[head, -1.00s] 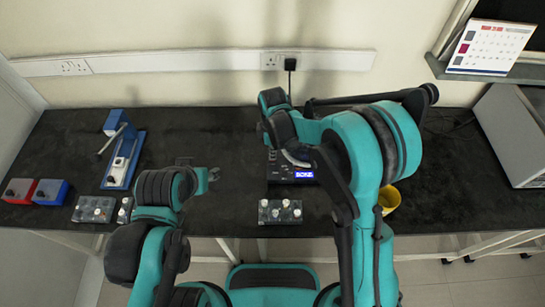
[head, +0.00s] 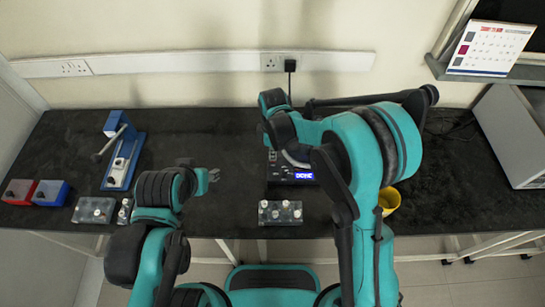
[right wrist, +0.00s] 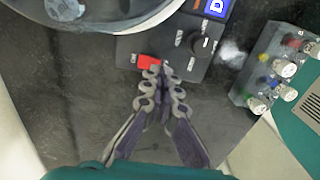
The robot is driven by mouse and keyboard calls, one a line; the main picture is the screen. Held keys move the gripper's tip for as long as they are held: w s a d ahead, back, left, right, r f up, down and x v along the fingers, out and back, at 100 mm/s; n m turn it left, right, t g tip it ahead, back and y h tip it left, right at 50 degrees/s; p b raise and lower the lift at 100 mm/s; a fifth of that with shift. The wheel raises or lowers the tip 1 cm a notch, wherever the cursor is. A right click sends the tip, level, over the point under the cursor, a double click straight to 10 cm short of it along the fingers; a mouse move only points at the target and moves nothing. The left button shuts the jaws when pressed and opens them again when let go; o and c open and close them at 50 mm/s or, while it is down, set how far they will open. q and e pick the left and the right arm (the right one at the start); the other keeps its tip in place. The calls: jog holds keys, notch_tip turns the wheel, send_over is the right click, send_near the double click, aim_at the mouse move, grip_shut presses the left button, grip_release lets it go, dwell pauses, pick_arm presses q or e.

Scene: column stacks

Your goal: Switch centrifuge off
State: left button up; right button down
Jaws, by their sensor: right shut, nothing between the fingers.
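The centrifuge shows in part in the right wrist view, with its round grey bowl rim (right wrist: 125,22) at the top and its dark control panel (right wrist: 178,60) below. The panel has a red switch (right wrist: 148,62), a black knob (right wrist: 201,44) and a lit blue display (right wrist: 216,8). My right gripper (right wrist: 160,72) is shut and empty, its tips at the red switch's lower right edge; contact is unclear. In the head view my right arm hides most of the centrifuge, but the lit display (head: 304,176) shows. My left gripper (head: 213,175) hangs left of it, its jaw state unclear.
A grey block with several knobs (head: 280,212) stands in front of the centrifuge. A yellow cup (head: 389,200) is at the right. A blue stand (head: 122,165), red box (head: 18,191) and blue box (head: 50,192) are at the left. The bench (head: 225,130) behind my left gripper is clear.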

jog(key=shift+f+b, duration=0.95)
jog(key=shift+f, duration=0.25)
dwell(0.6)
jog(key=shift+r, duration=0.1)
jog(key=shift+r+p, duration=1.7)
jog(key=shift+r, duration=0.8)
jog(key=s+d+r+m+t+b, duration=0.1)
jog(key=s+d+r+m+t, duration=0.1)
jog(key=s+d+r+m, duration=0.25)
jog(key=s+d+r+m+t, duration=0.1)
jog(key=s+d+r+m, duration=0.1)
jog(key=d+r+m, duration=0.35)
jog(key=s+d+r+m+t+b, duration=0.1)
jog(key=s+d+r+m+t, duration=0.1)
jog(key=s+d+m+t, duration=0.2)
jog(key=shift+s+d+r+m, duration=0.4)
jog(key=shift+s+d+m, duration=1.55)
jog(key=shift+s, duration=1.15)
